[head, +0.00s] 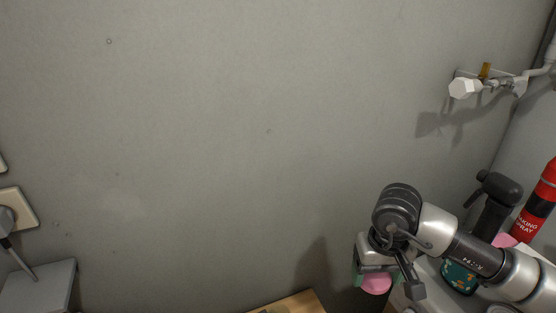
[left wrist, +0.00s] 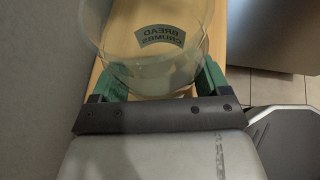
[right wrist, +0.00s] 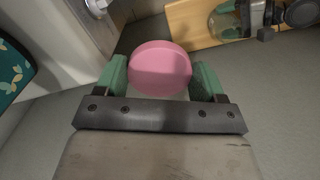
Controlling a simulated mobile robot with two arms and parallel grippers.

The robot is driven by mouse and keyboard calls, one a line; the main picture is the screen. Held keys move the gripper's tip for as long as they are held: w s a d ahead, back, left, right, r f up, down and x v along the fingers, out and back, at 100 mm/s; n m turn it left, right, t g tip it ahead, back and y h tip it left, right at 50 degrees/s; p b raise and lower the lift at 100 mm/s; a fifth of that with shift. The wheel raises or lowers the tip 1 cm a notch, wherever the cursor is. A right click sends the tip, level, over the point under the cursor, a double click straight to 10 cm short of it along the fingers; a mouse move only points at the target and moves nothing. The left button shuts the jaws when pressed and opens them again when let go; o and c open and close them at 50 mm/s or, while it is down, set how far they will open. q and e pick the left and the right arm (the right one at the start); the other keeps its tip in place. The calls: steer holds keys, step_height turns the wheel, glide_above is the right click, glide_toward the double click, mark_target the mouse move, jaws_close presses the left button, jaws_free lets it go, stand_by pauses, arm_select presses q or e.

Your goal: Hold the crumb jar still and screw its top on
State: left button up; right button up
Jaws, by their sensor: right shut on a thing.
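The crumb jar (left wrist: 150,72) is clear and labelled "BREAD CRUMBS". In the left wrist view it stands between the green fingers of my left gripper (left wrist: 160,88), which appear closed against its sides. The jar's rim looks open. The pink top (right wrist: 160,70) is a round disc held between the green fingers of my right gripper (right wrist: 159,82). The top also shows in the head view (head: 375,284), below my right gripper (head: 373,272). In the right wrist view the jar (right wrist: 226,22) is at the upper right, apart from the top. The head view does not show my left gripper.
A wooden board (head: 292,304) lies under the jar. At right are a teal patterned container (head: 459,279), a dark device (head: 497,197) and a red spray can (head: 541,203). A tap-like wall fitting (head: 465,88) sticks out above. A grey box (head: 38,288) is at lower left.

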arm_select(q)
steer(key=o, duration=0.4)
steer(key=v, duration=1.2)
steer(key=shift+s, duration=0.1)
